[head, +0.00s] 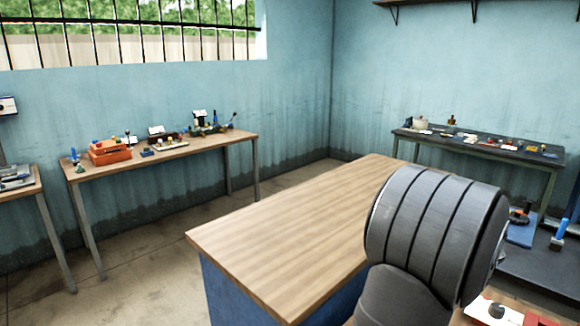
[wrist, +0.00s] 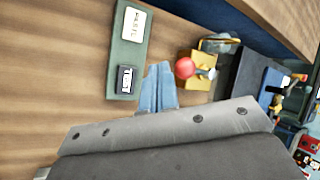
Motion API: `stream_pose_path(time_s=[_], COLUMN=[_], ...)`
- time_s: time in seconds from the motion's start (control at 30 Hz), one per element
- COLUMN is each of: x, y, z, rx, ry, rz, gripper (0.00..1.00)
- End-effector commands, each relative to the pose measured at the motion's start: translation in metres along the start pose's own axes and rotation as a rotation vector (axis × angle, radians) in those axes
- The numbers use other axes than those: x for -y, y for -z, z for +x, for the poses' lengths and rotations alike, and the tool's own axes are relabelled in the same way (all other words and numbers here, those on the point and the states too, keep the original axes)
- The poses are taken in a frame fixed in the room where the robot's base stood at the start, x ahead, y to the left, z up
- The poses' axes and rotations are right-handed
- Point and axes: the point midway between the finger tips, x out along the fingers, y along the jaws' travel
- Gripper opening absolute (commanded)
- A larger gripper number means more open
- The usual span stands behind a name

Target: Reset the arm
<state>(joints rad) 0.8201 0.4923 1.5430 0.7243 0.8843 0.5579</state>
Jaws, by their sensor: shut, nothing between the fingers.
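My gripper (wrist: 160,68) shows in the wrist view, its two pale blue-grey fingers lying close together beyond the grey bracket, with nothing seen between them. It points over a wooden surface (wrist: 60,60), between a green board and a yellow block. How high it is above the surface is hard to tell. In the head view a thick grey ribbed part of my arm fills the lower right, and the gripper is out of that picture.
A green board (wrist: 125,60) with two labels lies beside the fingers. A yellow block (wrist: 201,58) with a red ball and wire loop is to their right, near a dark box (wrist: 245,75). A wooden-topped table (head: 290,235) looks bare. Benches with tools (head: 240,140) line the walls.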

Motion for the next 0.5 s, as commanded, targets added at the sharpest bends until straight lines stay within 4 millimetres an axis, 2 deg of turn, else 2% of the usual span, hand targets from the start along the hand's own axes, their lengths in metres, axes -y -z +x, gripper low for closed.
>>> stream_pose_path(time_s=[0.5], x=[0.011], y=[-0.006], z=[-0.014], rx=[0.035], ry=[-0.313], rz=[-0.556], gripper=[0.0])
